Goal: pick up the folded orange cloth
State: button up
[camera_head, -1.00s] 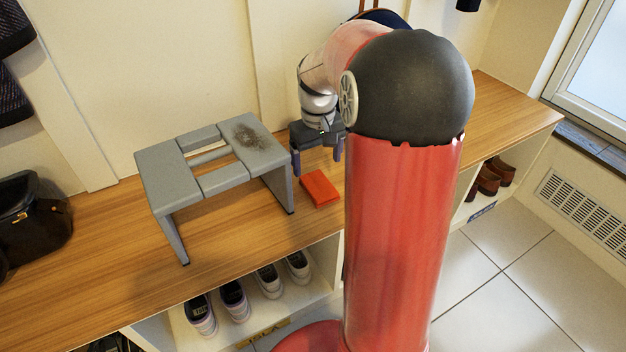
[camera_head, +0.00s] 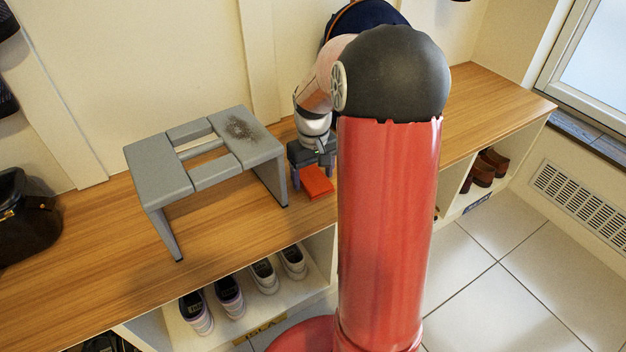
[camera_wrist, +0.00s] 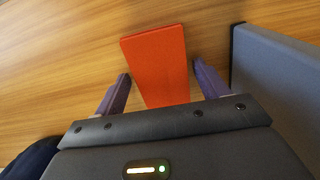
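The folded orange cloth (camera_head: 316,181) lies flat on the wooden bench top, just right of the grey stool's near right leg. In the wrist view the cloth (camera_wrist: 157,62) is a flat orange rectangle whose near end reaches in between my fingers. My gripper (camera_head: 312,178) is low over the bench at the cloth, with its fingers pointing down. In the wrist view my gripper (camera_wrist: 160,83) is open, one purple finger on each side of the cloth.
A grey step stool (camera_head: 205,160) stands on the bench (camera_head: 100,240) close to the left of my gripper; its side fills the right of the wrist view (camera_wrist: 275,85). A black bag (camera_head: 28,215) sits at far left. Several shoes (camera_head: 230,297) stand in the cubby below.

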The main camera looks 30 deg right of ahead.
aim_at(313, 176)
jog(key=c, duration=0.7)
notch_tip(313, 176, up, 20)
jog(key=p, duration=0.3)
